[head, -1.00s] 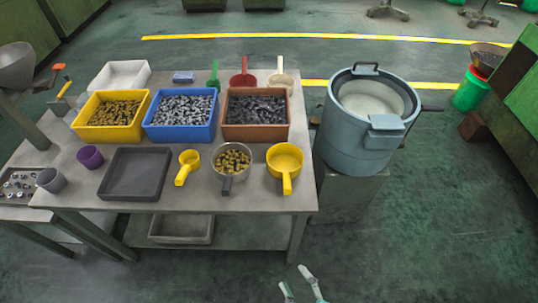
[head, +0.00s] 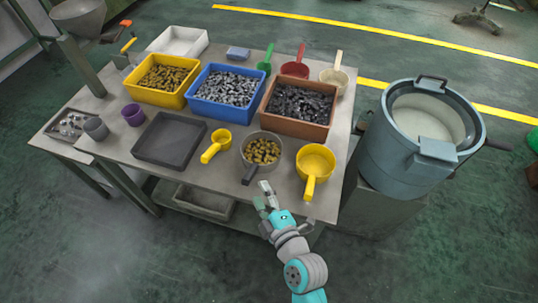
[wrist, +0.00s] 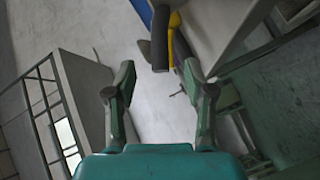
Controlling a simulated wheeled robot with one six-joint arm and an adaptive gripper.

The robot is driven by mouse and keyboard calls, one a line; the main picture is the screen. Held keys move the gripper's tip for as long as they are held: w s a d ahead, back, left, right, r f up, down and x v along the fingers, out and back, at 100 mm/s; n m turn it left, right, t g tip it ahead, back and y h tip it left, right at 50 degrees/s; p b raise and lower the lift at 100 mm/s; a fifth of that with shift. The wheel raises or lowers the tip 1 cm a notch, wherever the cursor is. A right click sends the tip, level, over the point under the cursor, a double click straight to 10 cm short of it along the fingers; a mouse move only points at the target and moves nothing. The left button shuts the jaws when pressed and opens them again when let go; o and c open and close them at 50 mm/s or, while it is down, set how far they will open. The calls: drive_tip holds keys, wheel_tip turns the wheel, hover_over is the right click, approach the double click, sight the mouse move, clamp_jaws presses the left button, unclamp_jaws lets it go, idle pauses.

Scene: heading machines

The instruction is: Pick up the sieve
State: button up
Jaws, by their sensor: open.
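The sieve is most likely the round grey pan (head: 262,138) with a dark handle (head: 249,176), at the front of the table. It holds several brass-coloured pieces, and its handle points toward the front edge. My gripper (head: 263,195) is open and empty, close to the table's front edge, just below and right of the handle tip, apart from it. In the wrist view my open fingers (wrist: 160,100) show with nothing between them. A dark handle-like bar (wrist: 160,38) and a yellow part stand beyond them; I cannot tell surely which tools these are.
A yellow scoop (head: 219,142) lies left of the pan and a larger yellow pan (head: 316,158) right of it. Behind stand yellow, blue (head: 194,102) and brown (head: 270,122) bins. A black tray (head: 148,156) lies left. A large grey-blue drum (head: 385,165) stands right of the table.

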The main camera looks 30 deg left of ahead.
sight(250, 173)
drive_tip(key=x, duration=0.9)
drive_tip(key=shift+f, duration=0.1)
drive_tip(key=shift+c, duration=0.3)
clamp_jaws()
